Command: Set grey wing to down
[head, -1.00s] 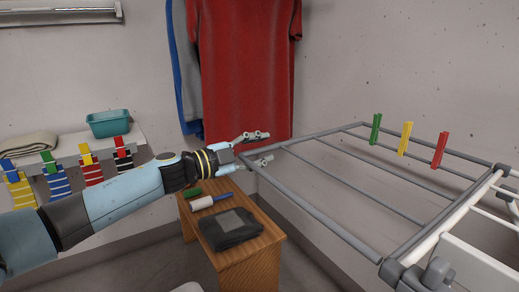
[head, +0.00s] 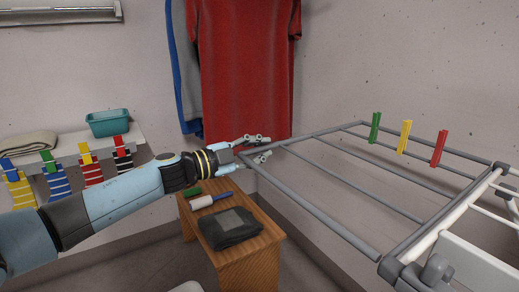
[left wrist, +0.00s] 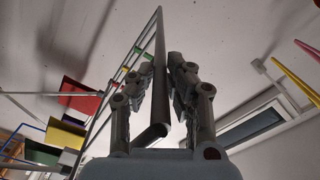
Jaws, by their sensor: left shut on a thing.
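The grey wing (head: 312,196) is a frame of grey bars on the drying rack. It reaches out toward the left from the hinge joints (head: 391,268) and looks raised, roughly level. My left gripper (head: 262,148) is at its far left corner, with one finger above and one below the bar. In the left wrist view the fingers (left wrist: 160,85) flank the dark bar (left wrist: 159,60) and are shut on it. Green (head: 375,127), yellow (head: 404,137) and red (head: 439,148) pegs sit on the wing's far side. My right gripper is out of view.
A wooden stool (head: 248,265) with a dark folded cloth (head: 230,228) and a lint roller (head: 204,202) stands below the wing. A red shirt (head: 246,75) hangs behind. A shelf with a teal basket (head: 108,123) and striped socks is at the left.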

